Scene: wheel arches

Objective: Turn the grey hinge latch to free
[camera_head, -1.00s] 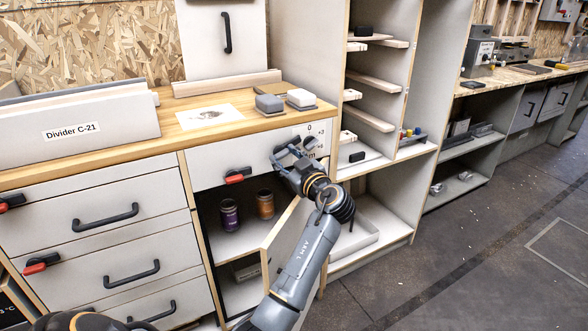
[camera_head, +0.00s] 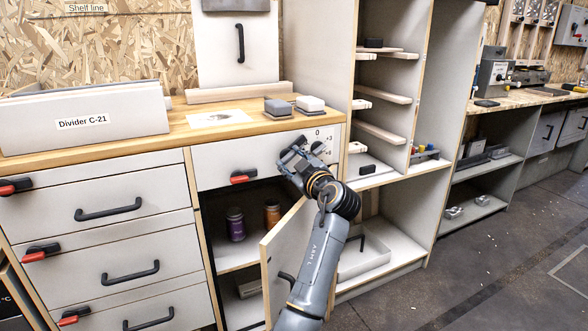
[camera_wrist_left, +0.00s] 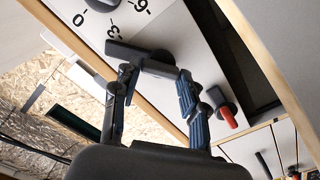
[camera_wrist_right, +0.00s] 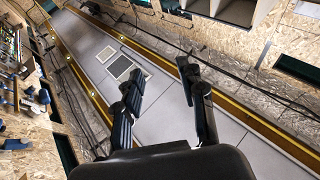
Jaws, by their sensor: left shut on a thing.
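My left gripper (camera_head: 296,152) is at the right part of the white front panel (camera_head: 215,168), beside printed numbers. In the left wrist view it (camera_wrist_left: 155,75) is closed on a dark grey bar (camera_wrist_left: 140,57) that stands at the panel. I cannot tell for certain whether this bar is the grey hinge latch; the gripper hides most of it in the head view. A black latch with a red tip (camera_head: 243,177) sits left of it, and also shows in the left wrist view (camera_wrist_left: 223,106). My right gripper (camera_wrist_right: 163,72) is open and empty.
A cabinet door (camera_head: 285,262) stands open below the panel, close to my left arm. A purple jar (camera_head: 236,225) and an orange jar (camera_head: 272,213) stand inside. Drawers with black handles (camera_head: 107,209) are at left. Open shelves (camera_head: 385,130) stand at right.

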